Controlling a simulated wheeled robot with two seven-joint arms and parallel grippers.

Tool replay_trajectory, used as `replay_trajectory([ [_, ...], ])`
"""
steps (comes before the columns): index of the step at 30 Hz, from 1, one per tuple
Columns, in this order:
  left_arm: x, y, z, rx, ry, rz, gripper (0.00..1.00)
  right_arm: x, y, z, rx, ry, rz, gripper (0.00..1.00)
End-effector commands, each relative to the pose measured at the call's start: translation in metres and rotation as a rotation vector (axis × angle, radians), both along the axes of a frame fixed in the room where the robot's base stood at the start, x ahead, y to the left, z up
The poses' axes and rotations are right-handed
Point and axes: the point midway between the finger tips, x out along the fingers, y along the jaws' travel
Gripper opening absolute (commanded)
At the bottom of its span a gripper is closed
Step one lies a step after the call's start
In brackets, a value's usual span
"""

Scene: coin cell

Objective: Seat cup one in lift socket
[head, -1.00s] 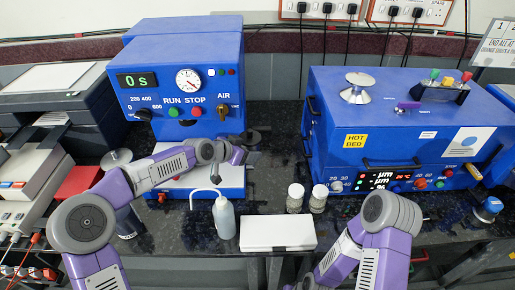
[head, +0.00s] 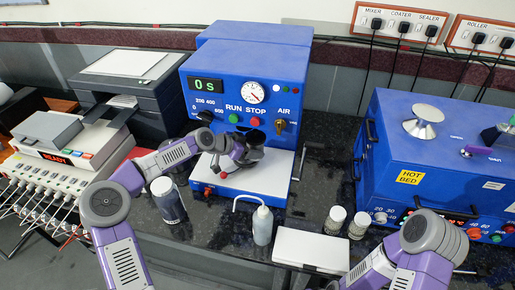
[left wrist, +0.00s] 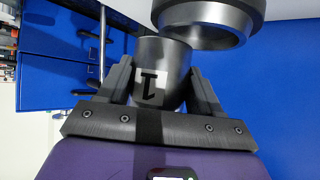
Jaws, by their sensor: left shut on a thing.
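My left gripper (left wrist: 163,80) is shut on a grey metal cup (left wrist: 160,58) with a white label bearing a black "1", which shows upside down in the left wrist view. A dark, hollow round metal part (left wrist: 208,25) lies just above and right of the cup in that view, overlapping its rim; I cannot tell whether they touch or whether this part is the lift socket. In the head view my left gripper (head: 241,152) is at the front of the blue mixer (head: 245,75), above its white platform (head: 262,176). The cup is hard to make out there. My right gripper is out of view.
A squeeze bottle (head: 262,227), two small jars (head: 335,220) and a white box (head: 311,250) stand in front of the mixer. The blue hot bed machine (head: 425,140) is at right. Dark bench shows between the machines.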

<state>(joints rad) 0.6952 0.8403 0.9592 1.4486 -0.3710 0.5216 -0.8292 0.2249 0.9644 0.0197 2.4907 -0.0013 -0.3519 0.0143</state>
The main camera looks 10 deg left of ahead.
Motion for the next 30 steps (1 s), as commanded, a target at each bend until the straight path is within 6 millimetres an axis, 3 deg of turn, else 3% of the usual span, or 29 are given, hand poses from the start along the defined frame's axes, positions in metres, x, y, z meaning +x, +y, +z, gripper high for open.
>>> replay_trajectory([
  [11,0.004,0.038,0.002,-0.003,-0.002,0.008,0.0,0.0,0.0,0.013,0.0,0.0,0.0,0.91],
  [16,0.003,0.039,-0.011,-0.003,-0.002,0.01,0.0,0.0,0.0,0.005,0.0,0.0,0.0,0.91],
  [30,0.003,0.039,-0.015,-0.002,-0.003,0.012,0.0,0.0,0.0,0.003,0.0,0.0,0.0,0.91],
])
